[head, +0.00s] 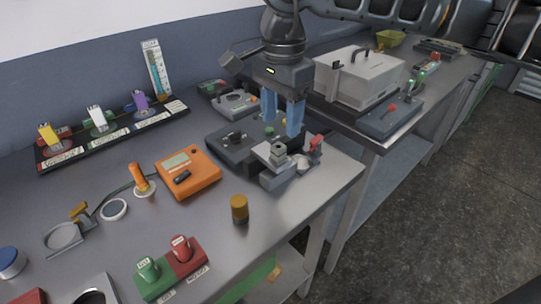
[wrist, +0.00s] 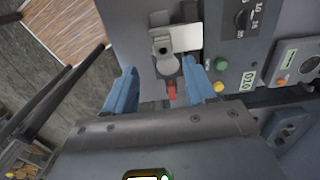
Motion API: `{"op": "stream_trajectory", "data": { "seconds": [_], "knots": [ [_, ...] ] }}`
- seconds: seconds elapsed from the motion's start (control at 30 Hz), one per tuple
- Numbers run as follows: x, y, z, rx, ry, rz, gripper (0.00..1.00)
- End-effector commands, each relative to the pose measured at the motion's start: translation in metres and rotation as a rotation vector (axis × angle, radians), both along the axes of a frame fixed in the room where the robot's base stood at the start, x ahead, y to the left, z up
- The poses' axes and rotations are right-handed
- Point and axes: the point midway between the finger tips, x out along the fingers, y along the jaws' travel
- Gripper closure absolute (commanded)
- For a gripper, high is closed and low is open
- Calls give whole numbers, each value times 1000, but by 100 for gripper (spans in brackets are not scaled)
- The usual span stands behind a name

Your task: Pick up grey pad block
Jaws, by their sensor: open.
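A small grey block (head: 278,150), which looks like the grey pad block, sits on a light metal plate (head: 262,152) at the front of a dark grey device (head: 232,150). In the wrist view the block (wrist: 162,45) shows between and beyond my fingers, on the plate (wrist: 187,38). My gripper (head: 283,123) is open and empty, with its two blue fingers pointing down above the device, apart from the block. In the wrist view my gripper (wrist: 159,75) spans a round grey part and a red-tipped part.
A red knob (head: 316,143) stands just right of the block. A grey case (head: 357,77) stands on the bench behind. The bench's right edge is close.

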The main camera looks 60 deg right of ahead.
Motion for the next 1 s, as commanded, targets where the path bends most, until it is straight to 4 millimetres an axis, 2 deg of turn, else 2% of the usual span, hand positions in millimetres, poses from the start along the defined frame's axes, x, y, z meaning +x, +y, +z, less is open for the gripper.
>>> {"op": "stream_trajectory", "data": {
  "seconds": [0.37,0.7,1.0],
  "knots": [
    [1,-1,-32,-1,1,-3,45],
    [4,-1,-73,0,1,-2,45],
    [5,-2,-77,-2,0,-1,47]
  ]
}}
